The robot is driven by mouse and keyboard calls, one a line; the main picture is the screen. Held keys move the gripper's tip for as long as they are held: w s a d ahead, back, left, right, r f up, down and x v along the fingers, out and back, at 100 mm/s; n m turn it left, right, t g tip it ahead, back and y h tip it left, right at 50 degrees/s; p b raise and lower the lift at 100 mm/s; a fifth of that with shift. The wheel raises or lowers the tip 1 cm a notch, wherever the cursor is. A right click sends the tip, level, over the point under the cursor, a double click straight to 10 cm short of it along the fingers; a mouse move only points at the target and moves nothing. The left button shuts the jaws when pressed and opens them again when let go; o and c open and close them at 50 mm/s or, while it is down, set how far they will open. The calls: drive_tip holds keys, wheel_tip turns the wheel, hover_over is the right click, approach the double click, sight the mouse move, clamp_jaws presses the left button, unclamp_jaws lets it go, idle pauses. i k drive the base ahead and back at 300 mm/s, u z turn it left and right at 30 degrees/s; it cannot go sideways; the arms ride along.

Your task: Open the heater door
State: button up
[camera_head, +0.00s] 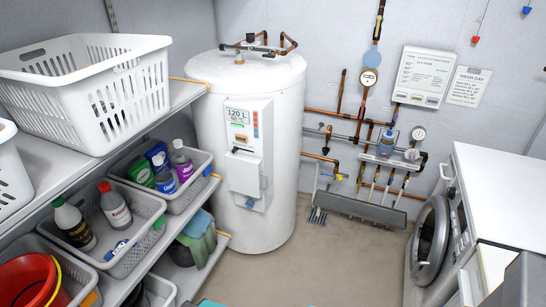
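The heater (285,130) is a tall white cylindrical tank standing on the floor against the back wall, left of centre. Its front carries a raised white panel with a "120 L" label (238,115) and coloured marks. The door looks shut or nearly so; a small gap cannot be ruled out at this size. A dark strip shows along the door's top. My gripper is not in view.
At left, shelves (178,101) hold a white laundry basket (105,110) and bins of bottles, close to the heater's left side. Pipes and gauges (369,78) line the wall at right. A washing machine (432,240) stands at far right. The floor (325,265) before the heater is largely clear.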

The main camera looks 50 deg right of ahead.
sight(245, 173)
drive_tip(key=u, duration=0.65)
drive_tip(key=k, duration=0.1)
drive_tip(key=z, duration=2.15)
drive_tip(key=k, duration=0.9)
drive_tip(key=u, duration=0.1)
drive_tip(key=i, duration=0.7)
